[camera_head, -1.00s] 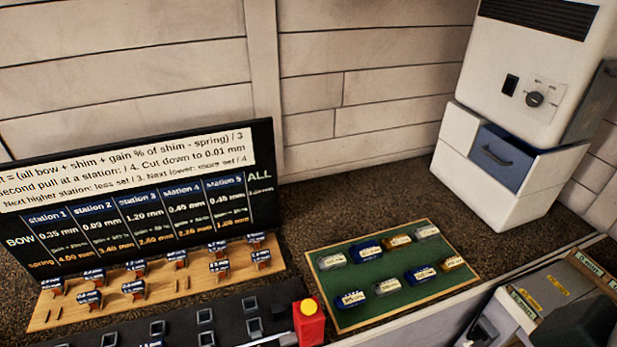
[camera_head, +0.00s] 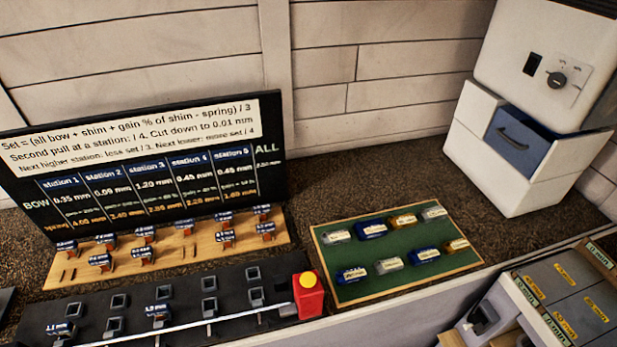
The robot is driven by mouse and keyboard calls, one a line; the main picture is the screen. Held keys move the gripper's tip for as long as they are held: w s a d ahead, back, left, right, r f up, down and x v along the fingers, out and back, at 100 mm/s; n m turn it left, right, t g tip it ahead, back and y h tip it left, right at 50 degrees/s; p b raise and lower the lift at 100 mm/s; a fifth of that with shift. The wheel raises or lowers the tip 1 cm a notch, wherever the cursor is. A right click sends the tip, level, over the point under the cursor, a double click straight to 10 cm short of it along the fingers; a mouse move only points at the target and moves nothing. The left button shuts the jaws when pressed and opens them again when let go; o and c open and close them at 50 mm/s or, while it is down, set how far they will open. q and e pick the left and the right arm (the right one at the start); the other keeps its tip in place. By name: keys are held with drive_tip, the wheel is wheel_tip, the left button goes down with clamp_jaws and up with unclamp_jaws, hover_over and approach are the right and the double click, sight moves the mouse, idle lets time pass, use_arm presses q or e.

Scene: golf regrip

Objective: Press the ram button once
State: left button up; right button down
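A red box with a yellow round button (camera_head: 308,279) on its upper face stands at the right end of the black station fixture (camera_head: 180,295); it looks like the ram button, though no label on it is readable. A thin pale rod (camera_head: 215,322) lies along the fixture toward the red box. Labelled dark blocks (camera_head: 157,311) sit in some of the fixture's slots; other slots are empty. Neither of my grippers shows in this view.
A wooden rack (camera_head: 190,246) of labelled shims stands before the black formula board (camera_head: 140,165). A green tray (camera_head: 340,292) with several labelled blocks lies right of the red box. A white machine with a blue drawer (camera_head: 517,147) stands back right. Grey labelled bins (camera_head: 565,275) are front right.

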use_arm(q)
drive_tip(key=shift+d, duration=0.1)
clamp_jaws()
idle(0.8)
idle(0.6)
